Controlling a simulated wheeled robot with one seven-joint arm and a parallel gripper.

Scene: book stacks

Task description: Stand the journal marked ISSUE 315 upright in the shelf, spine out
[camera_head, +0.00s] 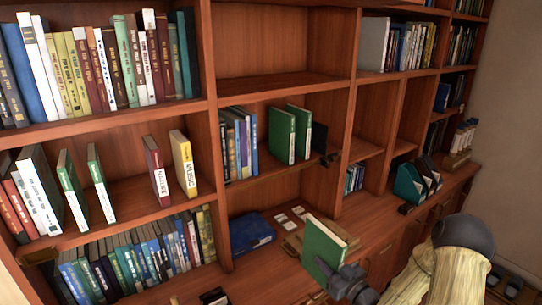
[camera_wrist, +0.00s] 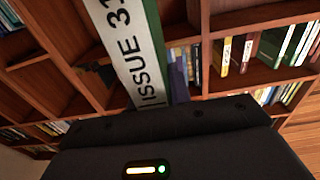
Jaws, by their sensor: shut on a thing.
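My gripper (camera_head: 332,270) is shut on a green journal (camera_head: 323,243) and holds it upright, slightly tilted, in front of the shelf unit above the counter. In the wrist view the journal's white spine (camera_wrist: 127,45) reads "ISSUE 31", with the rest cut off at the top edge. The wooden shelf (camera_head: 275,173) behind it has a compartment with blue and dark books (camera_head: 239,142) at the left. Two green journals (camera_head: 282,136) stand further right there, with a dark thing beside them.
On the counter lie a blue box (camera_head: 250,233), some small white cards (camera_head: 290,214) and a wooden tray (camera_head: 345,234). Dark teal file holders (camera_head: 413,183) stand to the right. The left compartments hold several books; the compartment above the middle one (camera_head: 265,45) is empty.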

